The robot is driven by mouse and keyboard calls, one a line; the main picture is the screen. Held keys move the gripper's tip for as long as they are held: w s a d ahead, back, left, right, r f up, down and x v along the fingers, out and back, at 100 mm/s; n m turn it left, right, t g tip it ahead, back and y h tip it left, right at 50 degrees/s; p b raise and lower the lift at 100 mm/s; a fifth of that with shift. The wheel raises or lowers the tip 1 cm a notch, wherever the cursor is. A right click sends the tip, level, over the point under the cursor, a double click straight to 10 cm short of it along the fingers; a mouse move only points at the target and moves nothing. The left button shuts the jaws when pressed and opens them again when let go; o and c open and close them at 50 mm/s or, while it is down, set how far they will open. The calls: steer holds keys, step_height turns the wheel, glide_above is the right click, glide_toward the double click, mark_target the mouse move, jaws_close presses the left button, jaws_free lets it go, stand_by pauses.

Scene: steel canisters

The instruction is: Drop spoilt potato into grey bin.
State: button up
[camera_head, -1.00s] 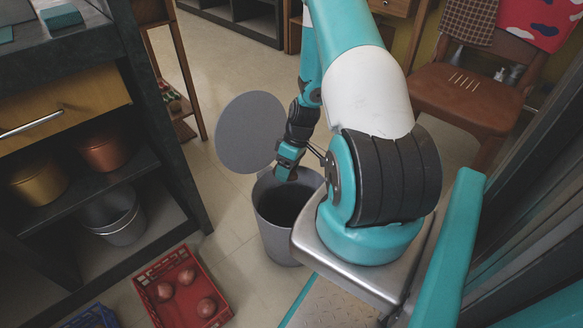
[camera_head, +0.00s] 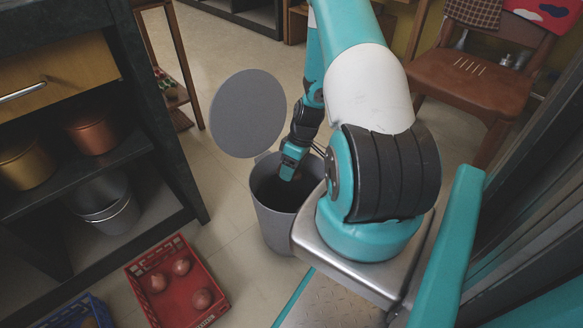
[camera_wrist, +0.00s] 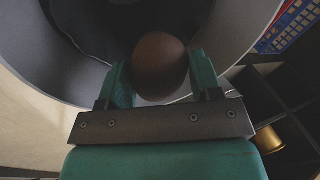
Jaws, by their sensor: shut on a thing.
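The grey bin (camera_head: 274,228) stands on the floor beside my base, its round lid (camera_head: 247,113) raised at the back left. My gripper (camera_head: 290,172) points down into the bin's mouth. In the wrist view my gripper (camera_wrist: 161,88) is shut on a brown potato (camera_wrist: 160,62), held between the two teal fingers. The dark inside of the bin shows around and beyond the potato. In the head view the potato is mostly hidden by the gripper and the bin's shadow.
A dark shelf with metal pots (camera_head: 107,205) stands at left. A brown chair (camera_head: 475,88) is at upper right.

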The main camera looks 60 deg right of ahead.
steer(key=o, duration=1.1)
steer(key=p+v, duration=0.7)
steer(key=v, duration=1)
steer(key=shift+d+r, duration=0.15)
steer(key=shift+r, duration=0.05)
